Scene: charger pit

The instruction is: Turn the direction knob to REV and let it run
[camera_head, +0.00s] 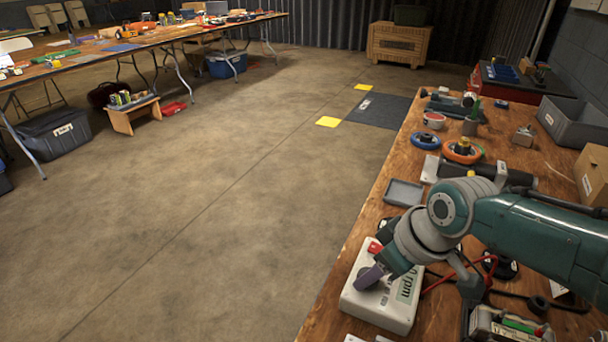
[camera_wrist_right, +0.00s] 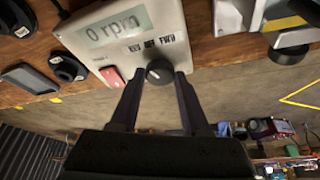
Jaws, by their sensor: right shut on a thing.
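The white control box (camera_head: 351,303) lies on the wooden bench, under my right gripper (camera_head: 372,275). In the right wrist view its display (camera_wrist_right: 113,27) reads 0 rpm. The dark round direction knob (camera_wrist_right: 159,71) sits below several small labels, with a pale pointer mark; I cannot tell for sure which label it points to. My right gripper (camera_wrist_right: 158,80) is shut on the knob, one finger on each side. A red switch (camera_wrist_right: 110,77) is left of the knob. In the head view the gripper hides the knob. My left gripper is not in view.
On the bench, a grey tray (camera_head: 404,193), a blue ring (camera_head: 426,140) and an orange wheel (camera_head: 462,152) lie beyond the box. A red cable (camera_head: 440,283) runs beside it on the right. Open floor lies left of the bench.

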